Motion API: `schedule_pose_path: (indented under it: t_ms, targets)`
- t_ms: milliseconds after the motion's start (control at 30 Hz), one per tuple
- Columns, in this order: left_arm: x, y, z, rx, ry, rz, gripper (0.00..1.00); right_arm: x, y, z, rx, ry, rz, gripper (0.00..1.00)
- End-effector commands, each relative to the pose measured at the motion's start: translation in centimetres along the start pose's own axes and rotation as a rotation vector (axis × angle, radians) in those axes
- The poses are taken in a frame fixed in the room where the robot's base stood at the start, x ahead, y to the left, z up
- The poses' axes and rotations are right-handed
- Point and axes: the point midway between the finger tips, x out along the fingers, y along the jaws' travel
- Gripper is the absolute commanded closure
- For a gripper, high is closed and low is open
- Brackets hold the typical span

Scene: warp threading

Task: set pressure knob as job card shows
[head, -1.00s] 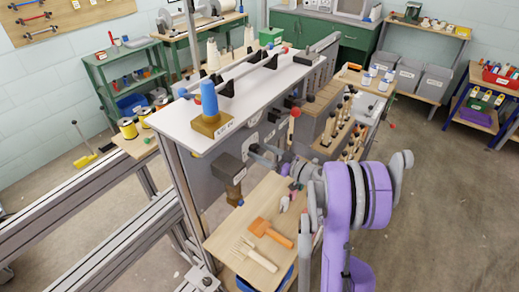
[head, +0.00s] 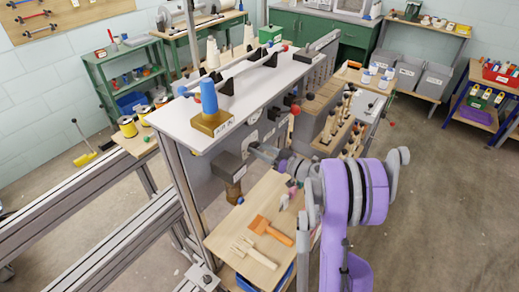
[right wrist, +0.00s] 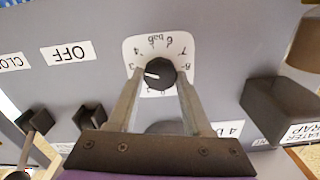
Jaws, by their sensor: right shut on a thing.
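The pressure knob (right wrist: 165,72) is round and black with a white pointer line. It sits on a white dial plate (right wrist: 160,45) with numbers and "bar", seen upside down in the right wrist view. The pointer faces left, near the "3"; its exact mark is hard to tell. My right gripper (right wrist: 157,82) has one finger on each side of the knob and is shut on it. In the head view my right gripper (head: 258,152) reaches the grey machine panel (head: 212,165), and the knob is hidden. I cannot make out the job card. My left gripper is out of view.
An "OFF" label (right wrist: 70,52) and small black switches (right wrist: 90,117) lie left of the dial. A dark box (right wrist: 283,108) juts out at right. Below the arm, a wooden board (head: 225,235) holds an orange brush (head: 270,230) and a comb (head: 252,252).

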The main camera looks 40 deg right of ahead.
Motion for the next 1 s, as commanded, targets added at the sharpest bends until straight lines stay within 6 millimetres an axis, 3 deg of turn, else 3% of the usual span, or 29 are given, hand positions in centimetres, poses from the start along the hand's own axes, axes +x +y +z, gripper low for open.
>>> schedule_pose_path:
  t_ms: [400, 733, 767, 900, 1000]
  targets:
    - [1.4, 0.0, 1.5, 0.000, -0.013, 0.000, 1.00, 0.0, 0.1, 0.1, 0.375, 0.000, 0.001, 1.00]
    - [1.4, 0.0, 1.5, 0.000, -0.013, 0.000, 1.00, 0.0, 0.1, 0.0, 0.399, 0.000, 0.000, 1.00]
    - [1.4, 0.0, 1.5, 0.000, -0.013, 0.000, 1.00, 0.0, 0.1, 0.0, 0.399, 0.000, 0.000, 0.48]
    - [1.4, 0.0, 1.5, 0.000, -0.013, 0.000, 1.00, 0.0, 0.1, 0.0, 0.398, 0.000, 0.000, 0.23]
    - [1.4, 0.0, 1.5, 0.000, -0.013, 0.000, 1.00, 0.0, 0.1, 0.0, 0.398, 0.000, 0.000, 0.20]
